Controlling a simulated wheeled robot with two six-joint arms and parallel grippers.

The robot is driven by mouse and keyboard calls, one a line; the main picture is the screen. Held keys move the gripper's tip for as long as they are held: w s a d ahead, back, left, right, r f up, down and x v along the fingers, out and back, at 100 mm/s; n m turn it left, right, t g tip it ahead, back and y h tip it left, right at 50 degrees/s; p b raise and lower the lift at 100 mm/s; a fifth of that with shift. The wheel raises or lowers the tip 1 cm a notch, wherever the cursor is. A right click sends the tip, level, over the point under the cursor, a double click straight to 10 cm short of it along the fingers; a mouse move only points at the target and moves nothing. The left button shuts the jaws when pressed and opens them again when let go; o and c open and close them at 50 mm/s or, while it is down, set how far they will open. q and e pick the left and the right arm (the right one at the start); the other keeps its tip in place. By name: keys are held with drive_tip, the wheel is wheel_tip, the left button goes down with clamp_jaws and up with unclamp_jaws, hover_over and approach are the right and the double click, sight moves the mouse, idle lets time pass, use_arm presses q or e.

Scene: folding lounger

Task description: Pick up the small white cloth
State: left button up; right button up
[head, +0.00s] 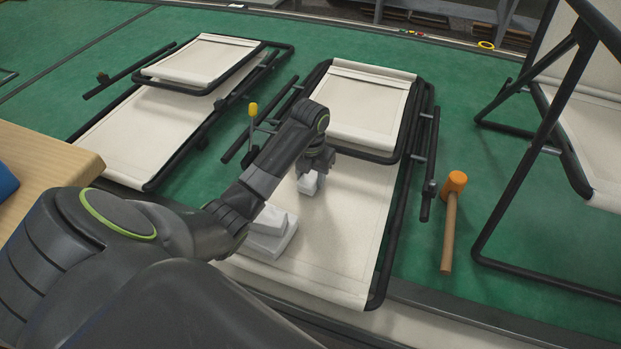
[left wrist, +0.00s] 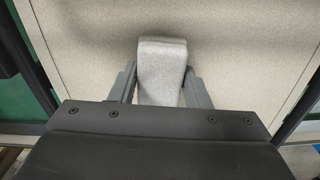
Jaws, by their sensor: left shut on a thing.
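A small white cloth (head: 309,185), folded into a block, is between the fingers of my left gripper (head: 315,170). In the left wrist view the cloth (left wrist: 161,68) shows as a pale grey-white block with a finger on each side. My left gripper (left wrist: 160,85) is shut on it over the cream fabric of the middle lounger (head: 340,240). I cannot tell whether the cloth touches the fabric. My right gripper is in neither view.
A white folded stack (head: 270,235) lies on the middle lounger, partly hidden by my left arm. Another folded lounger (head: 150,120) lies at left. An orange-headed mallet (head: 453,190) lies at right, near a black-framed lounger (head: 535,150). A yellow-handled tool (head: 253,110) is between the loungers.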

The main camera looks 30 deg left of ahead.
sight(311, 176)
use_arm(q)
wheel_tip(311, 176, up, 8)
drive_tip(key=p, duration=0.4)
drive_tip(key=shift+f, duration=0.2)
drive_tip(key=shift+r+p, duration=0.85)
drive_tip(key=shift+p, duration=0.3)
drive_tip(key=o, duration=0.4)
drive_tip(key=c, duration=0.3)
